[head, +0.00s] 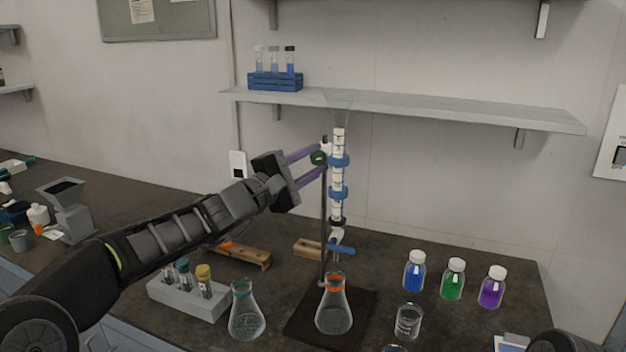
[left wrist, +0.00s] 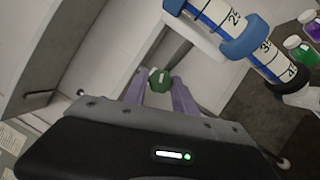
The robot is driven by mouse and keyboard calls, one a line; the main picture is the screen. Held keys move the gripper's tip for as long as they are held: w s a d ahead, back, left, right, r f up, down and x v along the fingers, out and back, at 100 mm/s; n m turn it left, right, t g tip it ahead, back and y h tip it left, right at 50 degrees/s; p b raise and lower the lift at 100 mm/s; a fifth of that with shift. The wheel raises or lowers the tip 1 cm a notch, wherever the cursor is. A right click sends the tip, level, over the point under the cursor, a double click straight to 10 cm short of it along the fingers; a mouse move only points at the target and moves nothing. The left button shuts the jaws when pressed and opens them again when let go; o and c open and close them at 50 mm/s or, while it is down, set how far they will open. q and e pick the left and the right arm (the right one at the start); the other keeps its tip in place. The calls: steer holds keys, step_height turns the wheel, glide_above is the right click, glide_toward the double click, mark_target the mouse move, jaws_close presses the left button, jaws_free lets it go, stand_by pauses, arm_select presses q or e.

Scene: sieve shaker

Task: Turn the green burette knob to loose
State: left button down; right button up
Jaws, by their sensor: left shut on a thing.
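The green knob (head: 318,158) sits near the top of the burette stand, just left of the burette (head: 338,185). It also shows in the left wrist view (left wrist: 159,80). My left gripper (head: 316,160) reaches in from the left, and its two purple fingers are shut on the knob, one on each side. In the left wrist view the left gripper (left wrist: 160,92) has the knob between its fingertips. The burette stands upright, held by blue clamps, with a blue stopcock (head: 341,249) below. My right gripper is not seen; only a dark part of my arm shows at the lower right.
A conical flask (head: 334,308) stands on the stand's dark base under the burette. Another flask (head: 247,312) and a grey tube rack (head: 188,299) stand to the left. Blue, green and purple bottles (head: 453,279) and a beaker (head: 408,320) stand right. A shelf (head: 420,106) hangs behind.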

arm_select(q)
steer(key=c, duration=1)
jaws_free()
steer(key=shift+c, duration=0.2)
steer(key=b+v, duration=0.2)
steer(key=v, duration=0.5)
steer(key=shift+s+a+b, duration=0.25)
steer(key=shift+s+b, duration=0.05)
steer(key=shift+b, duration=0.1)
steer(key=shift+f, duration=0.1)
